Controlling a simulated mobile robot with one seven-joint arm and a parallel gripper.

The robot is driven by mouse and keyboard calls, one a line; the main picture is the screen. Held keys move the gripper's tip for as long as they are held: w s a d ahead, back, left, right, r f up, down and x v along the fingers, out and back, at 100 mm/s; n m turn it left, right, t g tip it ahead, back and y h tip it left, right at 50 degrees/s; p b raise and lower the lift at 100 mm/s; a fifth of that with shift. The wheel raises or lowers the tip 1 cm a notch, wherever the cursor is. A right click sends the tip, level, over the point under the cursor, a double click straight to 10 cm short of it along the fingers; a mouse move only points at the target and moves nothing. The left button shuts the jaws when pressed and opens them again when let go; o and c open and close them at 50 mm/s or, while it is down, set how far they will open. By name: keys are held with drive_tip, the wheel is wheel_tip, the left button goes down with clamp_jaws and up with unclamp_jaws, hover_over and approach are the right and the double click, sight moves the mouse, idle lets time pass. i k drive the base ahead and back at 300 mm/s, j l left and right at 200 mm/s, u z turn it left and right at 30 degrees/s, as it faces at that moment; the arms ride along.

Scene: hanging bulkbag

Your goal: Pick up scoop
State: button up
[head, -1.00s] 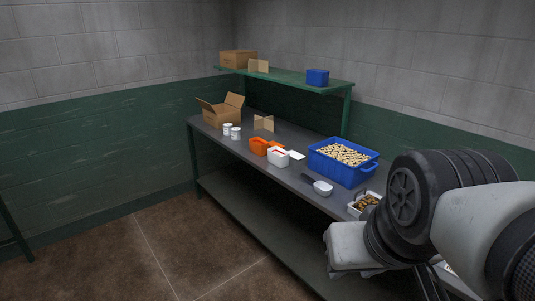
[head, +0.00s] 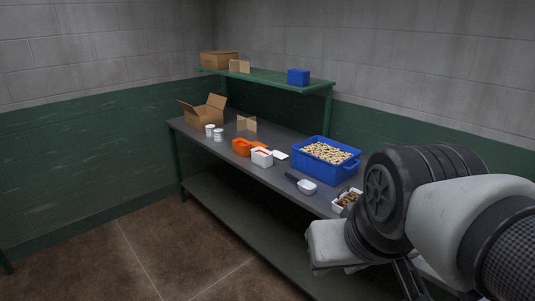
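A scoop (head: 306,186) with a white bowl and a dark handle lies on the grey workbench (head: 231,164). Its handle points up and left, and it sits in front of the blue bin. My arm fills the right side of the head view, to the right of the scoop and apart from it. The fingers of my gripper cannot be made out, so I cannot tell whether it is open or shut.
A blue bin (head: 348,174) full of pale pieces stands behind the scoop. A white tray (head: 337,208) of brown pieces is to its right. Left are a white tub (head: 262,158), orange container (head: 241,147), white cans (head: 218,135) and an open carton (head: 205,116). A green shelf (head: 265,79) overhangs the back.

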sight(307, 187)
drive_tip(key=i+j+z, duration=0.1)
drive_tip(key=z, duration=0.25)
drive_tip(key=i+j+z, duration=0.1)
drive_tip(key=z, duration=0.25)
drive_tip(key=i+j+z, duration=0.15)
drive_tip(key=z, duration=0.2)
drive_tip(key=i+j+z, duration=0.15)
drive_tip(key=j, duration=0.2)
drive_tip(key=i+j+z, duration=0.15)
drive_tip(key=j, duration=0.2)
drive_tip(key=i+j+z, duration=0.2)
drive_tip(key=j, duration=0.2)
drive_tip(key=i+j, duration=0.1)
drive_tip(key=j, duration=0.35)
drive_tip(key=i+j, duration=0.15)
drive_tip(key=j, duration=0.35)
drive_tip(key=i+j+z, duration=0.1)
drive_tip(key=j, duration=0.35)
drive_tip(key=i+j, duration=0.1)
drive_tip(key=j, duration=0.4)
drive_tip(key=i+j, duration=0.1)
drive_tip(key=j, duration=0.4)
drive_tip(key=i+j+z, duration=0.1)
drive_tip(key=j, duration=0.35)
